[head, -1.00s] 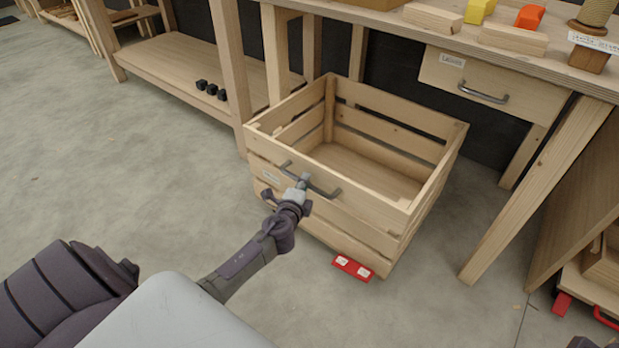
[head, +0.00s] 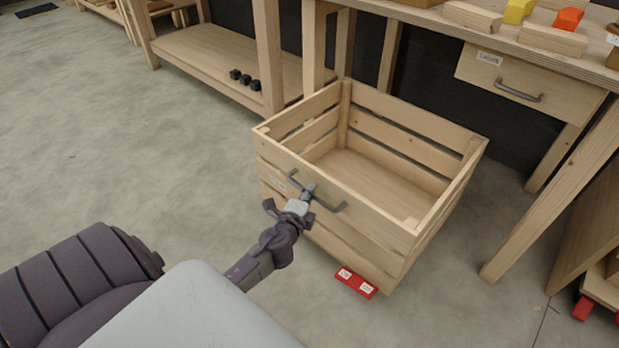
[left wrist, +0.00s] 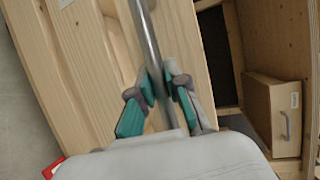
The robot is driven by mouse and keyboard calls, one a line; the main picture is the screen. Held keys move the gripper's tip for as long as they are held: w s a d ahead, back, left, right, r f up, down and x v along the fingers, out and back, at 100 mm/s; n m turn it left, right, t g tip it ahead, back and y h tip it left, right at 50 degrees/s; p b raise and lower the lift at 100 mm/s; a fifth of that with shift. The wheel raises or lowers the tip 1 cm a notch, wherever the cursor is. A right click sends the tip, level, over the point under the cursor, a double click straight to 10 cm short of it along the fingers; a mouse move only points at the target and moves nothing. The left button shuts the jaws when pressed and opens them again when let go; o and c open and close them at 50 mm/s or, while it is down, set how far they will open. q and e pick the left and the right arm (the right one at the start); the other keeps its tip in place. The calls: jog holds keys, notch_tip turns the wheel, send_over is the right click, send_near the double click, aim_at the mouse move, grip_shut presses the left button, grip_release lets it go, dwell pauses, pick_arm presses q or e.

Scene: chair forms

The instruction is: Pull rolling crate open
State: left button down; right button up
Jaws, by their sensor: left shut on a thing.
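The rolling crate (head: 440,222) is a slatted wooden box with an open top, seen empty in the head view, standing on the floor in front of the workbench. A grey bar handle (head: 332,207) is fixed to its front; it also runs down the left wrist view (left wrist: 147,38). My left gripper (head: 306,194) is shut on the handle near its middle. In the left wrist view its two fingers (left wrist: 160,88) lie on either side of the bar. My right gripper is not in view.
The workbench (head: 425,17) with a drawer (head: 520,88) stands behind the crate, its leg (head: 545,205) to the right. A red piece (head: 356,283) sits at the crate's bottom front edge. A low shelf (head: 205,60) is at the back left. The floor to the left is clear.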

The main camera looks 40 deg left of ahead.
pick_arm(q)
jog(key=c, duration=1.1)
grip_release()
jog(key=shift+c, duration=0.2)
jog(key=v, duration=1.2)
jog(key=shift+d, duration=0.1)
